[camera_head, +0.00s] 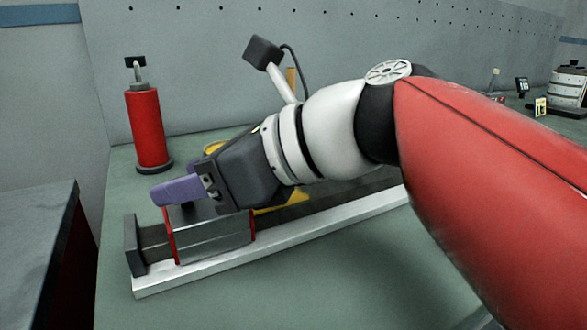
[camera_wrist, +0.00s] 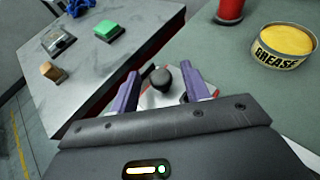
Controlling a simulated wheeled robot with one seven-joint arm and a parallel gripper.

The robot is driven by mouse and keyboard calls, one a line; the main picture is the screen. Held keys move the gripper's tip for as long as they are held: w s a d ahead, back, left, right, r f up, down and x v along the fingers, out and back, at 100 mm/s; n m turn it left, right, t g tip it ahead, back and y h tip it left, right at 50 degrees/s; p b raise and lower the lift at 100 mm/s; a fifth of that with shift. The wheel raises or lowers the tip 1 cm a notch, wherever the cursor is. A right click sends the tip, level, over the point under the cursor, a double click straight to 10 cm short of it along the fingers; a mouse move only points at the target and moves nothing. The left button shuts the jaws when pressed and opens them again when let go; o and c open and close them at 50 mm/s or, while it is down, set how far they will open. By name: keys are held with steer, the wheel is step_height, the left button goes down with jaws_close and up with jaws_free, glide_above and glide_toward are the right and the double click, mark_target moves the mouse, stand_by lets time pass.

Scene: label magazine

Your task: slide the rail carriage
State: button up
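The rail carriage (camera_head: 213,238) is a grey block with red end plates. It sits near the left end of a long rail with a pale base (camera_head: 300,232), close to a dark end stop (camera_head: 134,246). My gripper (camera_head: 180,191) is over the top of the carriage, its purple fingers pointing left. In the wrist view my gripper (camera_wrist: 161,90) is open, its two fingers apart. A dark round knob (camera_wrist: 161,77) shows between them, with a visible gap on each side. My gripper and arm hide part of the carriage top and the rail.
A red cylinder (camera_head: 149,126) stands behind the rail. A yellow grease tin (camera_wrist: 283,47) shows right in the wrist view. A separate bench (camera_wrist: 85,60) at left holds a green block (camera_wrist: 108,31) and a wooden block (camera_wrist: 50,70). The bench in front of the rail is clear.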

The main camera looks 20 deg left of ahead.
steer(key=v, duration=0.7)
steer(key=shift+d+r, duration=0.2)
steer(key=shift+d, duration=0.15)
